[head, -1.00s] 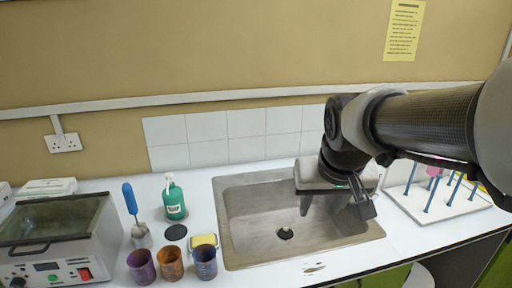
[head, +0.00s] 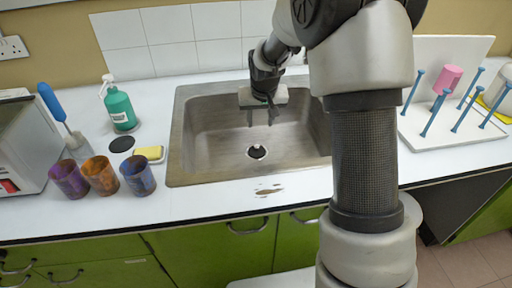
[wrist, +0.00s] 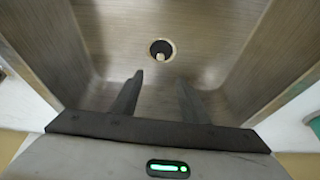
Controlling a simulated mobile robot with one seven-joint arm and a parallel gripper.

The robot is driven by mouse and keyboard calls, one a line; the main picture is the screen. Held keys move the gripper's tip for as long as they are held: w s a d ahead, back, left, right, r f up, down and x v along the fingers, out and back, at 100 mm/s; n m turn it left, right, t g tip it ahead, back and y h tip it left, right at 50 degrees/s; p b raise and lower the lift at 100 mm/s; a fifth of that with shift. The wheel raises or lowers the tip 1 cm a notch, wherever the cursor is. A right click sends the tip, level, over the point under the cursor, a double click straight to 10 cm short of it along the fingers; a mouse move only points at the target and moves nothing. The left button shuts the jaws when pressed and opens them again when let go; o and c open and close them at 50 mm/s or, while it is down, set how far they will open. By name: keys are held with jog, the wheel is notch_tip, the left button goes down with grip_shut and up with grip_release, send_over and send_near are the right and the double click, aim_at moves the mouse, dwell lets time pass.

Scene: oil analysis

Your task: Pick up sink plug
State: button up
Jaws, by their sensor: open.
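The sink plug (head: 257,151) is a dark round piece with a small pale knob, seated at the drain in the sink floor. It also shows in the wrist view (wrist: 161,51), beyond the fingertips and near the middle of the picture. My gripper (head: 261,121) hangs over the back part of the metal sink (head: 205,150), its fingers pointing down. In the wrist view my gripper (wrist: 160,84) is open and empty, its two dark fingers apart. The plug is clear of the fingers.
A black disc (head: 122,144), a yellow sponge (head: 149,153), several cups (head: 101,175) and a green bottle (head: 120,108) stand left of the sink. A white peg rack (head: 455,140) is on the right. The sink walls surround the gripper's space; its floor is otherwise bare.

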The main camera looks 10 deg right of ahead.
jog(key=b, duration=0.2)
send_near(257, 145)
jog(key=shift+x, duration=1.25)
jog(key=shift+b+x, duration=0.6)
jog(key=shift+x, duration=2.25)
grip_shut()
